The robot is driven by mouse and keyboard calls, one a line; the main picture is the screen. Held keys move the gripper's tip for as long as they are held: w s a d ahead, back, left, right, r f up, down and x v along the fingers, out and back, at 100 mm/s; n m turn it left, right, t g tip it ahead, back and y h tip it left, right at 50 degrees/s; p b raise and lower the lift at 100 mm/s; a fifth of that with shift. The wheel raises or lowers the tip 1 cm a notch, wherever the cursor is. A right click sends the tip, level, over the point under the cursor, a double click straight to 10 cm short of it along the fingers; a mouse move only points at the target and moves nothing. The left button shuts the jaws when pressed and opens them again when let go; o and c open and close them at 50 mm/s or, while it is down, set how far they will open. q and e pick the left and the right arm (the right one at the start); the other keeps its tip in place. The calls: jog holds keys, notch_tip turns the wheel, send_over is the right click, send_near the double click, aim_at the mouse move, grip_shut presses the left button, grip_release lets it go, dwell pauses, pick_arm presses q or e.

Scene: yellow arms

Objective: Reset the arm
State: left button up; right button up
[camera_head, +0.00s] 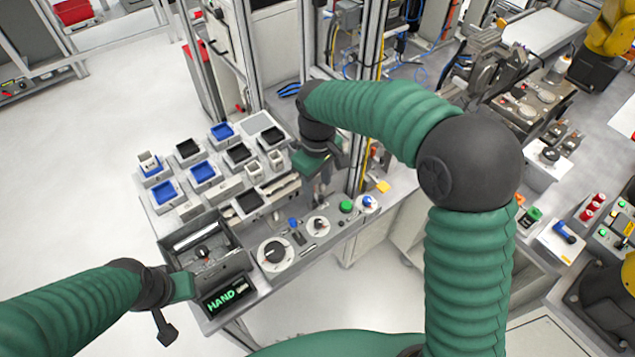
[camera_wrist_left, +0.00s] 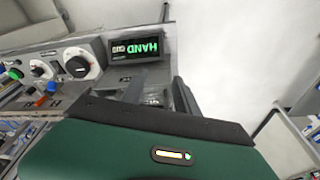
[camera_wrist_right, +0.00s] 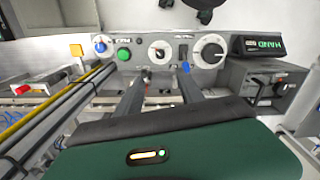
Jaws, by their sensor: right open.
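My right gripper (camera_head: 323,182) hangs over the back right of the control bench in the head view, beside the metal frame. In the right wrist view (camera_wrist_right: 158,88) its two fingers stand apart with nothing between them, pointing toward the panel. My left gripper is low at the left in the head view, near the display reading HAND (camera_head: 228,296); its fingers are hard to make out there. In the left wrist view (camera_wrist_left: 160,88) its fingers are apart and empty, just in front of the display. The panel carries a large black dial (camera_head: 275,252), a smaller dial (camera_head: 318,225) and a green button (camera_head: 346,207).
Trays with blue and black insets (camera_head: 203,172) and small blocks cover the bench. Metal posts (camera_head: 372,100) rise by my right arm. Another bench with buttons (camera_head: 590,212) and yellow robot arms is at right. The floor at left is clear.

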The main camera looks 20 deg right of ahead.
jog(key=shift+s, duration=0.1)
jog(key=s+d+f+m+t+b, duration=0.1)
jog(key=s+d+f+m, duration=0.1)
jog(key=s, duration=0.5)
jog(key=s+d+f+m+t+b, duration=0.1)
jog(key=s+d+f+m, duration=0.2)
jog(key=s, duration=0.5)
notch_tip(320, 180, down, 2)
jog(key=shift+s+d+f+m+t, duration=0.2)
jog(key=shift+f+m+t, duration=0.1)
jog(key=shift+m, duration=0.4)
jog(key=shift+s+r, duration=0.1)
jog(key=shift+r, duration=0.05)
jog(key=shift+c, duration=1)
